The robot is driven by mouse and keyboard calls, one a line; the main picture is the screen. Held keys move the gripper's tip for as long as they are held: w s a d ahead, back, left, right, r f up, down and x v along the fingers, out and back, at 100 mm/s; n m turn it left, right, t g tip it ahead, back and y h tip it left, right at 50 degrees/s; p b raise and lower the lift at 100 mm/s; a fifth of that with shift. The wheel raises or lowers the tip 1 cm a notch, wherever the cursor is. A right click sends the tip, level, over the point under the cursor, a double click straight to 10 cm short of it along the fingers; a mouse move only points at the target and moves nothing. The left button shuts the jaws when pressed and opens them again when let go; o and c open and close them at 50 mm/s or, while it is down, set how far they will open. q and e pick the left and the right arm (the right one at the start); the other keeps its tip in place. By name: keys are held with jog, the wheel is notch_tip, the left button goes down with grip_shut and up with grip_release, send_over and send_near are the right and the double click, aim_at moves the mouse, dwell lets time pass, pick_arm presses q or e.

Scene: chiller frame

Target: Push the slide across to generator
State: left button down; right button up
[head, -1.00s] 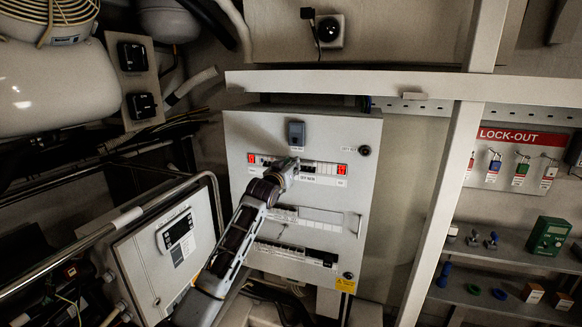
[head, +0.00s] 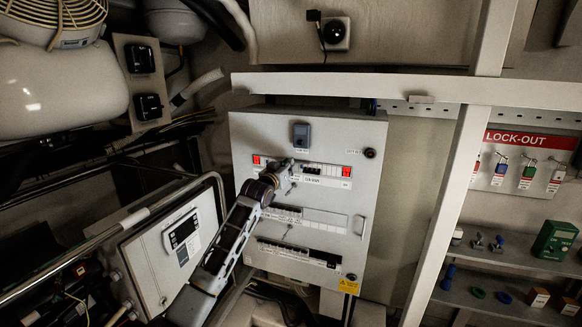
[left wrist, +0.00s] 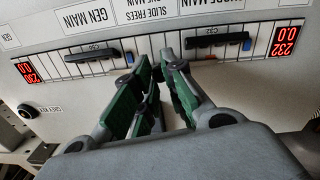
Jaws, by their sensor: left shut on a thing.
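The grey switch panel (head: 315,126) stands in the middle of the head view. My left gripper (head: 288,170) is at its top breaker row, just right of the left red display (head: 256,160). In the left wrist view my left gripper (left wrist: 160,68) has its green fingers shut at the row, between the left breaker (left wrist: 98,53) and the right breaker (left wrist: 215,47). The slide lies between the fingertips and is hidden by them. The GEN MAIN label (left wrist: 85,17) is up and left of the fingers. My right gripper is not in view.
A grey control box (head: 165,255) and a metal rail (head: 100,232) lie left of my arm. A pale upright post (head: 450,200) stands right of the panel. The LOCK-OUT board (head: 515,165) and shelves with small items are farther right.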

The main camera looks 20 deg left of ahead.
pick_arm(q)
jog(key=c, duration=1.4)
grip_release()
jog(key=shift+s, duration=0.1)
jog(key=shift+s+a, duration=0.15)
jog(key=shift+s, duration=1.8)
jog(key=shift+s+a, duration=0.15)
jog(key=shift+s, duration=1.85)
jog(key=shift+s+a, duration=0.15)
jog(key=shift+s, duration=1.8)
